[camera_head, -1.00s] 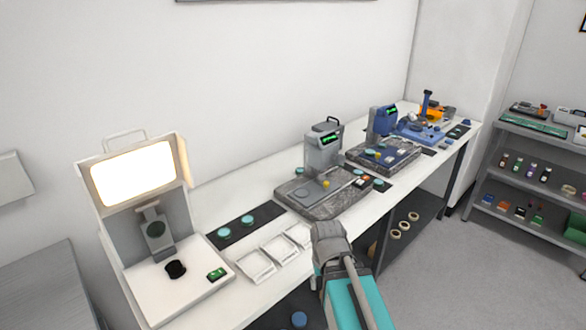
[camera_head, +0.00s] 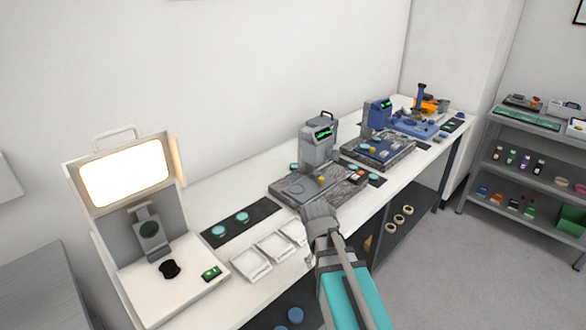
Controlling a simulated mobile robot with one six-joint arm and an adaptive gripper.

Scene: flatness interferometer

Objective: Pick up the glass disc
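Two teal glass-like discs lie on a black mat (camera_head: 264,206) on the white bench, a left one (camera_head: 218,231) and a right one (camera_head: 242,217). Another teal disc (camera_head: 295,167) shows beside the grey instrument, and one more (camera_head: 374,177) is on a small dark mat to its right. The frames do not show which disc the task means. My gripper (camera_head: 318,210) is in front of the grey instrument's stone base, to the right of the black mat. It is seen from behind. Its fingertips are hidden, so its opening and any contents cannot be told.
Several white trays (camera_head: 251,264) sit along the bench front. A lit viewing box (camera_head: 125,180) stands at left. The grey instrument (camera_head: 318,148) on its stone base and a blue instrument (camera_head: 378,115) stand farther along. A shelf unit (camera_head: 520,165) is at right, with open floor before it.

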